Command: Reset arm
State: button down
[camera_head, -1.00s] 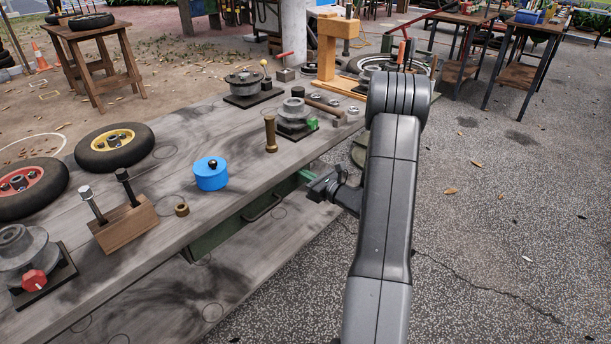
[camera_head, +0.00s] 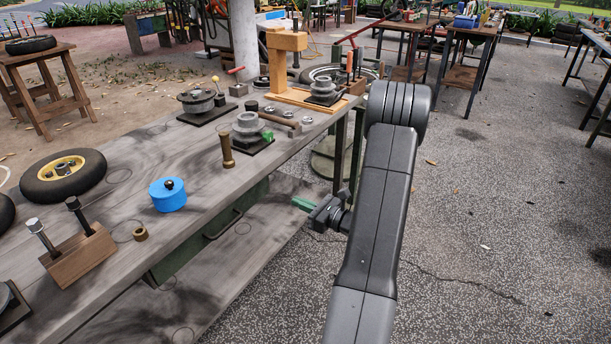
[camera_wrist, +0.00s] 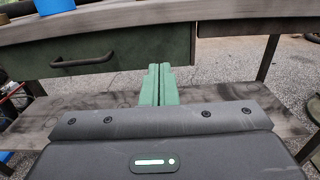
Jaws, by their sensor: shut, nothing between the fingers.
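My gripper (camera_head: 303,204) is off the right-hand edge of the workbench (camera_head: 130,215), below the level of its top and clear of the things on it. In the wrist view its two green fingers (camera_wrist: 159,86) are together with nothing between them. My arm runs from the bottom of the head view up to a bend at the right of the bench.
On the bench are a blue round container (camera_head: 167,197), a brass cylinder (camera_head: 227,152), a wooden block with two dark pins (camera_head: 77,257), a yellow-hubbed wheel (camera_head: 63,177) and a wooden press frame (camera_head: 283,65). Open pavement (camera_head: 490,230) lies to the right.

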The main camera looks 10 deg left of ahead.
dwell(0.3)
send_near(265, 188)
jog(key=s+a+r, duration=0.1)
jog(key=a+r, duration=0.3)
jog(key=a, duration=0.3)
jog(key=shift+s+a+r, duration=0.2)
jog(key=shift+s, duration=0.05)
jog(key=shift+d, duration=0.1)
